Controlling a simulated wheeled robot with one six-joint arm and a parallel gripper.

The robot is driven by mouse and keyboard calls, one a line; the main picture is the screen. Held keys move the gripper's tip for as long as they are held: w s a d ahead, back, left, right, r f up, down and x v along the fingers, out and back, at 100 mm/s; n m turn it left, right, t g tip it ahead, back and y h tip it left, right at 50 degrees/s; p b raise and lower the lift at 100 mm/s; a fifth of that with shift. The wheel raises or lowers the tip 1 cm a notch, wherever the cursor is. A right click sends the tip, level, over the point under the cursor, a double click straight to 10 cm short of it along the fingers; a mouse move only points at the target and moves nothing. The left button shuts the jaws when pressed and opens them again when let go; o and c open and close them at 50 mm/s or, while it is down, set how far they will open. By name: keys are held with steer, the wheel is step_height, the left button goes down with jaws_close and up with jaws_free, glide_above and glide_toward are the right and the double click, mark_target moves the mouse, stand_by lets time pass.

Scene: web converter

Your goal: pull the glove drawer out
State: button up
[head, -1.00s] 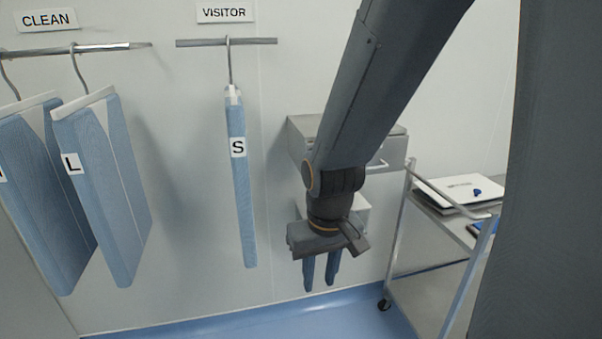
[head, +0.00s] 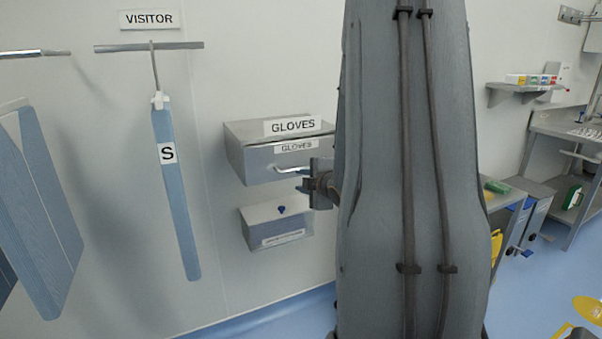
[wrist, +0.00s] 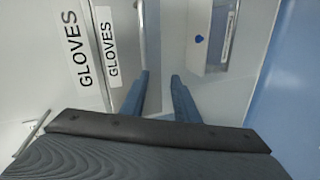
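The glove drawer (head: 291,158) is a grey metal box front on the wall, labelled GLOVES, and looks closed. Its silver bar handle (head: 289,170) runs across the front. My gripper (wrist: 159,76) is open, with two blue fingers apart and nothing visible between them. In the wrist view the handle (wrist: 140,30) lies beyond the left fingertip, and I cannot tell if they touch. In the head view my gripper (head: 318,184) is at the right end of the handle. My arm hides the drawer's right side.
A smaller box (head: 277,226) with a blue knob hangs just below the drawer. A blue garment marked S (head: 173,190) hangs to the left. A grey bench (head: 508,195) stands right of my arm.

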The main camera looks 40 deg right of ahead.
steer(key=w+d, duration=0.1)
steer(key=w, duration=0.1)
steer(key=w+d+n+t+p, duration=0.1)
steer(key=w+d, duration=0.1)
steer(key=w+d+n+p, duration=0.1)
steer(key=w+d, duration=0.1)
steer(key=shift+w+t, duration=0.2)
steer(key=shift+t, duration=0.1)
jaws_close()
